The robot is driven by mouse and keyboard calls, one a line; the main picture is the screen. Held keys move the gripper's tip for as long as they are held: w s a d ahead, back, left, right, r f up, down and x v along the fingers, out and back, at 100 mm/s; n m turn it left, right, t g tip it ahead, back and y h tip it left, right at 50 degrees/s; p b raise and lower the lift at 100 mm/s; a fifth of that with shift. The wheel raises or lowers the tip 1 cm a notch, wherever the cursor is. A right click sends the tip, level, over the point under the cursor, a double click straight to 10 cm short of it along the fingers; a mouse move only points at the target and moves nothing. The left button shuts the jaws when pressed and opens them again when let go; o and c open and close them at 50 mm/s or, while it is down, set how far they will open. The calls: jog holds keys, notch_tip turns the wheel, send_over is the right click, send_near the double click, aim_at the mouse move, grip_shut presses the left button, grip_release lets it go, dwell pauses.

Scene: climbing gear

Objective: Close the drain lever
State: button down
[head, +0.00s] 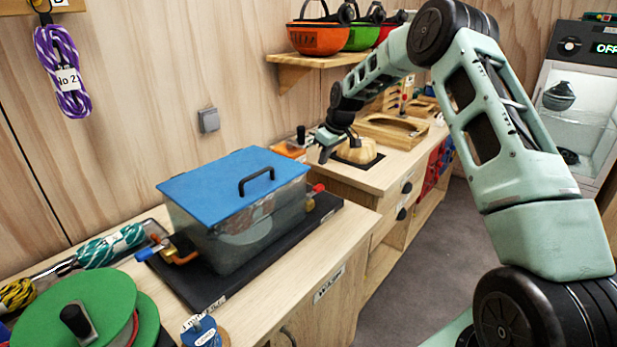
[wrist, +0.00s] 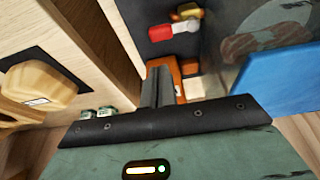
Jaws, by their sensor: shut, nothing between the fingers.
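A clear tank (head: 235,235) with a blue lid (head: 235,176) stands on a black mat. A red lever (head: 318,187) on a brass fitting (head: 310,203) sticks out of its right side; the red lever (wrist: 160,32) shows beyond my fingers in the wrist view. A blue lever (head: 148,253) on a copper-coloured pipe is at its left front. I cannot read which one is the drain lever. My gripper (head: 325,150) is shut and empty, behind the tank's right end and apart from the red lever; its fingers (wrist: 158,86) point toward the tank side.
A tan climbing hold (head: 357,151) sits on a black square beside my gripper. An orange object (head: 290,150) with a black knob lies behind the tank. Helmets (head: 320,38) rest on a wall shelf. A green spool (head: 75,305) stands at the front left. Bare wood lies right of the mat.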

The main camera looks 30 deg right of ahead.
aim_at(320, 184)
jog(key=shift+w+f, duration=0.1)
dwell(0.3)
jog(key=p+x, duration=0.3)
jog(key=x, duration=0.6)
jog(key=shift+w+f, duration=0.1)
jog(key=shift+f, duration=0.25)
jog(key=s+m+b, duration=0.1)
jog(key=m+h+b, duration=0.1)
jog(key=m, duration=0.1)
jog(key=shift+s+d+f, duration=0.15)
jog(key=shift+s+d, duration=0.25)
jog(key=s+m+b, duration=0.1)
jog(key=m+h, duration=0.1)
jog(key=m, duration=0.1)
jog(key=s+m+b, duration=0.1)
jog(key=shift+s+d+m+b, duration=0.2)
jog(key=shift+s+m+b, duration=0.1)
jog(key=shift+s+m, duration=0.1)
jog(key=shift+s+b, duration=0.35)
jog(key=shift+s, duration=0.15)
jog(key=shift+s+a+b, duration=0.2)
jog(key=shift+s+b, duration=0.15)
jog(key=shift+s, duration=0.1)
jog(key=shift+s+a+b, duration=0.25)
jog(key=shift+s+b, duration=0.05)
jog(key=shift+s, duration=0.2)
